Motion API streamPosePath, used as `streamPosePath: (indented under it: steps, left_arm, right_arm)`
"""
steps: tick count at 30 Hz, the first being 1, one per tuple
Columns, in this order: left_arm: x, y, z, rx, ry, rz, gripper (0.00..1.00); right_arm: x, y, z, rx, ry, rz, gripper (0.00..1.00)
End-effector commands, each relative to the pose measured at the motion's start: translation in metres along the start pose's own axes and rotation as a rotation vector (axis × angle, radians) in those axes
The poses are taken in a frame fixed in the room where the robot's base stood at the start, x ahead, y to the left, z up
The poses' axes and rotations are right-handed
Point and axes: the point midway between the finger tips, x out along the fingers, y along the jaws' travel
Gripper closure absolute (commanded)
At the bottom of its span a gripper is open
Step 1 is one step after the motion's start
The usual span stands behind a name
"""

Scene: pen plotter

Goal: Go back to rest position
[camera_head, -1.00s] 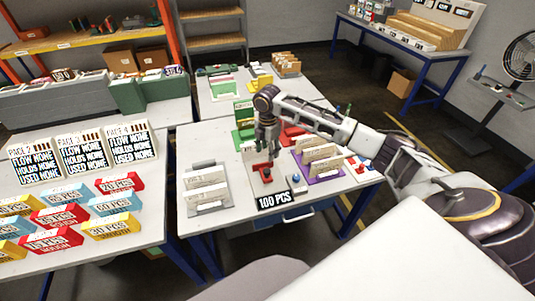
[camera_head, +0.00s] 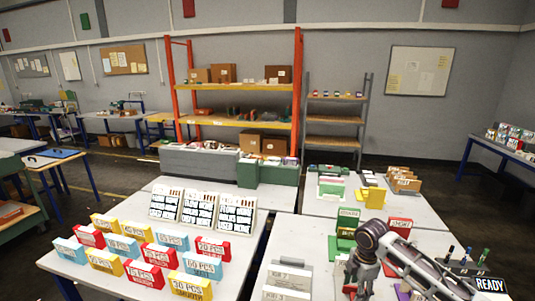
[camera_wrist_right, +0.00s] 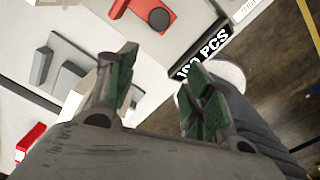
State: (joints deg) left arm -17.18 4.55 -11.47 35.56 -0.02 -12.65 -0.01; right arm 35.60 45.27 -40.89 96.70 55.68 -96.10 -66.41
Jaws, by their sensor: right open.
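My right arm comes in from the lower right in the head view, and its gripper (camera_head: 357,284) hangs over the right worktable (camera_head: 262,275) near the bottom edge. In the right wrist view the same gripper (camera_wrist_right: 160,78) has its two green-padded fingers spread apart, with nothing between them. Below it are a red part with a dark round knob (camera_wrist_right: 158,19) and a black "100 PCS" sign (camera_wrist_right: 204,54), both apart from the fingers. My left gripper is in neither view.
The left table (camera_head: 60,262) holds red, yellow and blue labelled boxes and three page boards (camera_head: 198,208). Green bins (camera_head: 270,172) stand behind it. Grey holders (camera_head: 286,280) and a "READY" sign (camera_head: 489,285) are near my right arm. Orange shelving (camera_head: 237,88) stands at the back.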

Motion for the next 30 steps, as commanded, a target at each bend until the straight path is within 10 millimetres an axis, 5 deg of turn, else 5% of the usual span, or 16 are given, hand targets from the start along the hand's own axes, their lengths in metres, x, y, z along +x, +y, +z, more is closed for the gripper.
streamPosePath:
  steps: [15, 30]
  left_arm:
    - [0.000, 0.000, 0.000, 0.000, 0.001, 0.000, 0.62]
    - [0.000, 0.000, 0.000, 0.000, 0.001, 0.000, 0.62]
  right_arm:
    - [0.043, -0.041, -0.092, 0.179, 0.071, 0.067, 0.49]
    - [0.055, -0.084, -0.148, 0.455, 0.159, 0.130, 0.49]
